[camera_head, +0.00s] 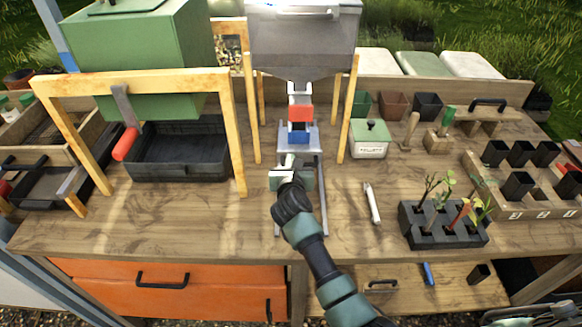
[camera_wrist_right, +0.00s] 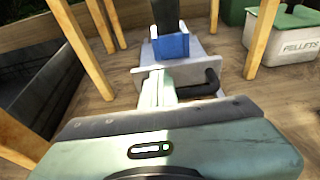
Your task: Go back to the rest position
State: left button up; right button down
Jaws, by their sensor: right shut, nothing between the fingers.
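My right gripper (camera_head: 288,160) is shut and empty, over the bench just in front of the grey metal stand (camera_head: 312,135) under the hopper. In the right wrist view its closed fingers (camera_wrist_right: 158,82) point toward the stand's plate, next to a black handle (camera_wrist_right: 200,86). I cannot tell whether the fingers touch the plate or handle. A blue block-like part (camera_head: 298,137) sits on the stand below the red part (camera_head: 300,113) of the hopper outlet.
The grey hopper (camera_head: 305,45) stands on wooden legs close around my right gripper. A green bin (camera_head: 140,55) over a black tray (camera_head: 180,165) stands to the left. A pellets box (camera_head: 370,140), a white tool (camera_head: 372,203) and a black plant tray (camera_head: 440,235) are to the right.

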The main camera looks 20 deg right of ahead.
jog(key=v, duration=0.5)
jog(key=shift+s+f, duration=0.1)
jog(key=shift+s, duration=0.15)
jog(key=s+a+r+n+t+y, duration=0.35)
jog(key=r+n, duration=0.25)
jog(key=n, duration=0.3)
jog(key=s+a+r+n+t+y, duration=0.2)
jog(key=s+r+n+t+y, duration=0.25)
jog(key=n, duration=0.45)
jog(key=s+a+f+n+g+y, duration=0.65)
jog(key=s+n+g, duration=0.4)
jog(key=n, duration=0.55)
jog(key=s+d+f+n+g+h, duration=0.45)
jog(key=s+d+f, duration=0.2)
jog(key=s, duration=0.25)
jog(key=s+d+f+n+g+h, duration=0.3)
jog(key=s+d+f+h, duration=0.3)
jog(key=s+d, duration=0.3)
jog(key=s+f+g, duration=0.2)
jog(key=s+f, duration=0.1)
jog(key=f, duration=2.4)
jog(key=s+d+f+g, duration=0.1)
jog(key=s+d+f, duration=0.1)
jog(key=s+f, duration=1.3)
jog(key=shift+s+d+f, duration=0.3)
jog(key=shift+s, duration=0.45)
